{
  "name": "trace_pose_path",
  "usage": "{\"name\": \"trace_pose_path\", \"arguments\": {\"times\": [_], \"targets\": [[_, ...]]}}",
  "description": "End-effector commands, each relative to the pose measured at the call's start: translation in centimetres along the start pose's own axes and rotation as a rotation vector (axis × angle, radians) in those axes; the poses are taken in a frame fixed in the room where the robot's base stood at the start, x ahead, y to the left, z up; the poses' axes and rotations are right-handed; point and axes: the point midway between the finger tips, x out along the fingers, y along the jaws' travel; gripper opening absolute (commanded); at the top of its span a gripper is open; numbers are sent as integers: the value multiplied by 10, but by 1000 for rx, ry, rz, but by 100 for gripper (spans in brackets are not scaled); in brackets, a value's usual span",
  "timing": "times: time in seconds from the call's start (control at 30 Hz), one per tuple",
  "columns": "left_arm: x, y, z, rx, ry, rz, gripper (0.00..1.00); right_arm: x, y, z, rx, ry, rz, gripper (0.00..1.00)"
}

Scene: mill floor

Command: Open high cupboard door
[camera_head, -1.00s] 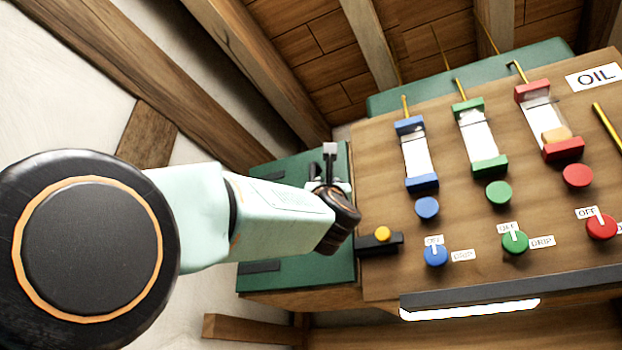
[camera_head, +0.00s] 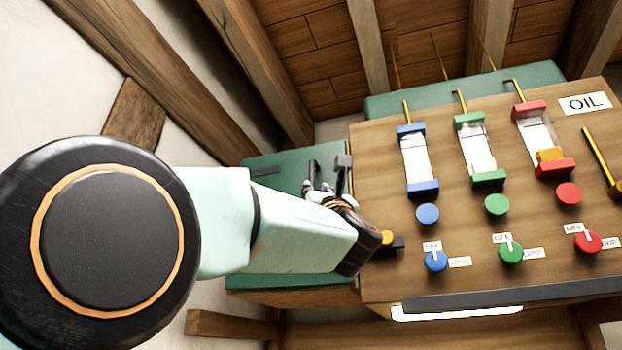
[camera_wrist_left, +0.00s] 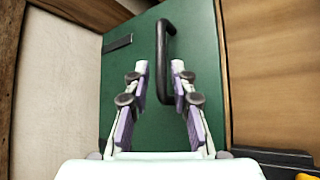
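The green high cupboard door (camera_head: 290,168) is left of the wooden oil panel and looks shut. It also fills the middle of the left wrist view (camera_wrist_left: 205,50), with a dark hinge strip (camera_wrist_left: 118,43) at its left. A black bar handle (camera_wrist_left: 161,45) stands on the door. My left gripper (camera_head: 328,178) is in front of the door. In the left wrist view its two fingers (camera_wrist_left: 160,68) are apart, with the handle's bar in the gap between them. I cannot tell whether either finger touches it. My right gripper is out of view.
The oil panel (camera_head: 380,160) with blue, green and red knobs is close right of my left wrist. A black fitting with a yellow button (camera_head: 387,238) is just beside the wrist. Wooden beams (camera_head: 255,70) and a pale wall are left and above.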

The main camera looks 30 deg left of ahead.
Motion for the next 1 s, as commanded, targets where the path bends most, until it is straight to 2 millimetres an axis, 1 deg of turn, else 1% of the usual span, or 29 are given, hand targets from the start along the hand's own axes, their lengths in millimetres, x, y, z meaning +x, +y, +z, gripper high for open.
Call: {"name": "trace_pose_path", "arguments": {"times": [0.17, 0.4, 0.6, 0.8, 1.0], "targets": [[14, 1, 2, 7, -1, 8, 24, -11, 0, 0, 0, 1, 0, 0], [46, 0, 4, 7, 0, 6, 24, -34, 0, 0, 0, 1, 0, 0], [66, 0, 4, 6, -2, 4, 24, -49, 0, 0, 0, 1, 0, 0], [76, 1, 3, 5, -2, 4, 24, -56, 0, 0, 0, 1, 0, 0], [78, 2, 2, 5, -2, 3, 24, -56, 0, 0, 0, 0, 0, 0]]}}
